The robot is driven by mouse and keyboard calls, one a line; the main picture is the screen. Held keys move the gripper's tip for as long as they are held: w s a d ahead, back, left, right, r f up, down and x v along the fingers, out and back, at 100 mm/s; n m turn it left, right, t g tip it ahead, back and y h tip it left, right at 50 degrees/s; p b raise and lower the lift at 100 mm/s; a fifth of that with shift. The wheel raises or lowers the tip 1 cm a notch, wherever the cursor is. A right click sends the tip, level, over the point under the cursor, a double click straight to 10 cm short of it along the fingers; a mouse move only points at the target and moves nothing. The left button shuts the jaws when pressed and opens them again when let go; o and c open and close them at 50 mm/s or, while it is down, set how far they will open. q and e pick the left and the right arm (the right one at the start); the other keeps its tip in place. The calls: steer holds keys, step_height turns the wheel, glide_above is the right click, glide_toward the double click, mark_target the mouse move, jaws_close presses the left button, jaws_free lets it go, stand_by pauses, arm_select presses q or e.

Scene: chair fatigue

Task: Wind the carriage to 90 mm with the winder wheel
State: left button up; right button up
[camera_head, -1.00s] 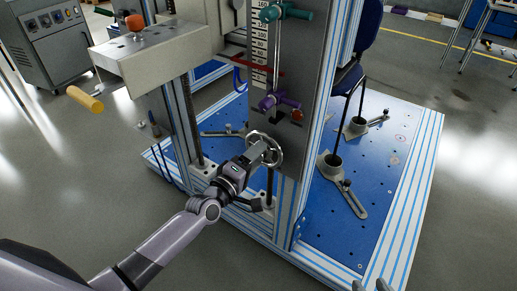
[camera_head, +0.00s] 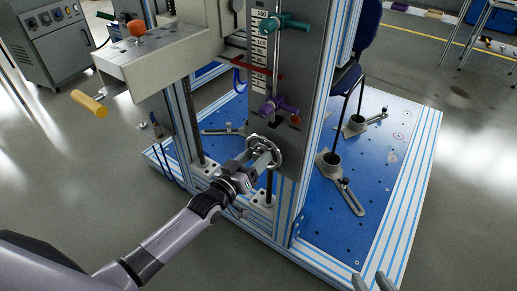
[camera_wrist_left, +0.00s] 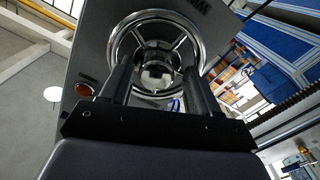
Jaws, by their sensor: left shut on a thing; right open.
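The winder wheel, a chrome handwheel (camera_head: 275,143), sits low on the front of the grey upright panel. It fills the top middle of the left wrist view (camera_wrist_left: 158,22). My left gripper (camera_head: 264,153) is shut on the wheel; in the left wrist view its two fingers (camera_wrist_left: 157,80) reach up to the wheel's hub area. A red pointer (camera_head: 262,75) lies across the white height scale (camera_head: 259,52) on the panel. Its exact reading is too small to tell. My right gripper (camera_head: 372,283) shows only its fingertips at the bottom edge, open and empty.
A purple clamp handle (camera_head: 278,104) and a teal handle (camera_head: 285,22) sit on the panel above the wheel. A red-orange button (camera_head: 295,119) is beside the purple handle. The blue base plate (camera_head: 340,220) carries several foot clamps. A grey box (camera_head: 155,60) with a yellow handle juts out left.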

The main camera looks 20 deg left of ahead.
arm_select(q)
steer(key=shift+w+r+m, duration=0.65)
steer(key=shift+m, duration=0.05)
steer(key=o, duration=0.9)
steer(key=shift+s+p, duration=0.35)
steer(key=shift+p, duration=0.2)
steer(key=shift+s+a+f+p, duration=0.1)
steer(key=shift+s+f+p, duration=0.15)
steer(key=shift+s+p, duration=0.45)
steer(key=shift+p+v, duration=0.6)
steer(key=shift+v, duration=0.3)
steer(key=shift+s+a+f, duration=0.15)
steer(key=shift+s+a, duration=0.1)
steer(key=shift+s, duration=0.2)
